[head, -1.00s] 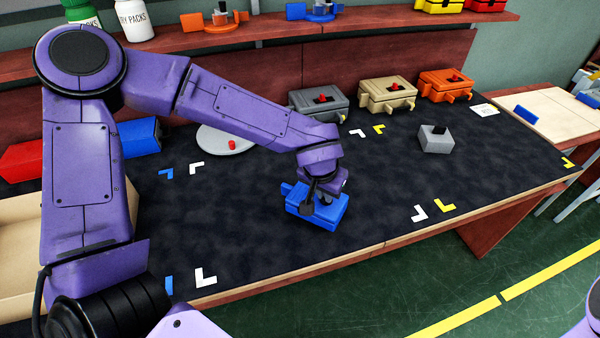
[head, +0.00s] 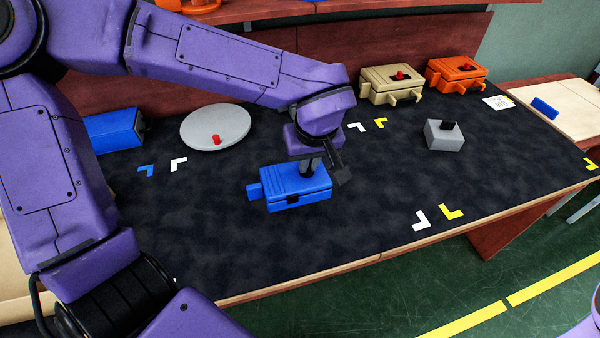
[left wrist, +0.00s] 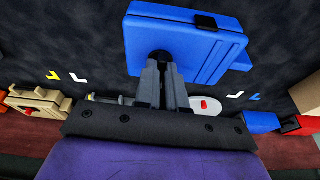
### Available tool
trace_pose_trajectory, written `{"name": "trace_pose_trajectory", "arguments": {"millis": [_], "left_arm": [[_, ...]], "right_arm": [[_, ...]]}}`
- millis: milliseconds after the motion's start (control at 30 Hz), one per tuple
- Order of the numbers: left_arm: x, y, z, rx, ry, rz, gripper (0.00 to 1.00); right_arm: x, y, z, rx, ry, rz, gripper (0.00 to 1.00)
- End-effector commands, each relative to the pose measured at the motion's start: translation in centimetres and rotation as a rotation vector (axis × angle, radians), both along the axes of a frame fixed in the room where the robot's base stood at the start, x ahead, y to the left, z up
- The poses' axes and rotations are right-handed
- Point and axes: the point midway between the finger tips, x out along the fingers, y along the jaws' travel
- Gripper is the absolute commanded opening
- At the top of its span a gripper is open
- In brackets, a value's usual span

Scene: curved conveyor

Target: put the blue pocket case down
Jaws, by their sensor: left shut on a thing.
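The blue pocket case (head: 292,190) is over the middle of the dark mat in the head view, with a tab at its left end. In the left wrist view it fills the top middle (left wrist: 190,42). My left gripper (head: 312,168) reaches down to the case from above, its fingers shut on it at the side facing the wrist. The fingers hide the exact grip point. Whether the case touches the mat cannot be told. My right gripper is not in view.
A grey disc (head: 215,128) with a red knob, a blue box (head: 115,131), a tan case (head: 392,86) and an orange case (head: 457,76) stand behind. White (head: 420,220) and yellow (head: 451,211) corner marks lie on clear mat.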

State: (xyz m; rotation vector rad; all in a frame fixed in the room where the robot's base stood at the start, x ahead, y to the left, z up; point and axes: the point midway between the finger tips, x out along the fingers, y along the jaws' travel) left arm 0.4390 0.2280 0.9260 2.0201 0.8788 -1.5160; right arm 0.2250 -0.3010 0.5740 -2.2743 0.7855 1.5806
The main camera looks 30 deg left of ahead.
Motion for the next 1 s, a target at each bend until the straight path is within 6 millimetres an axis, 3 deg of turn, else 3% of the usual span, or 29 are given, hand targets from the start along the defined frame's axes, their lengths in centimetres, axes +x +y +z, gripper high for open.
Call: {"name": "trace_pose_trajectory", "arguments": {"millis": [100,367,533,933,967,1000], "left_arm": [[1.5,1.7,-3.0,0.001,0.002,0.0,0.0],[3.0,3.3,-5.6,0.0,-0.001,-0.002,0.0],[3.3,3.6,-8.6,0.001,0.001,-0.005,0.0],[3.2,3.6,-9.3,0.0,-0.001,-0.004,0.0],[3.3,3.6,-9.3,-0.001,-0.002,-0.004,0.19],[3.2,3.6,-9.3,-0.001,-0.002,-0.004,0.32]], "right_arm": [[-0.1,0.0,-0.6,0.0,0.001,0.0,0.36],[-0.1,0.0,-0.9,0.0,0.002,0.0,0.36],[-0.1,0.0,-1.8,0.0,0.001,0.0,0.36],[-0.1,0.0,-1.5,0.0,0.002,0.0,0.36],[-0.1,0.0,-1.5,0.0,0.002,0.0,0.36],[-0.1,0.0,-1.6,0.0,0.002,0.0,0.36]]}}
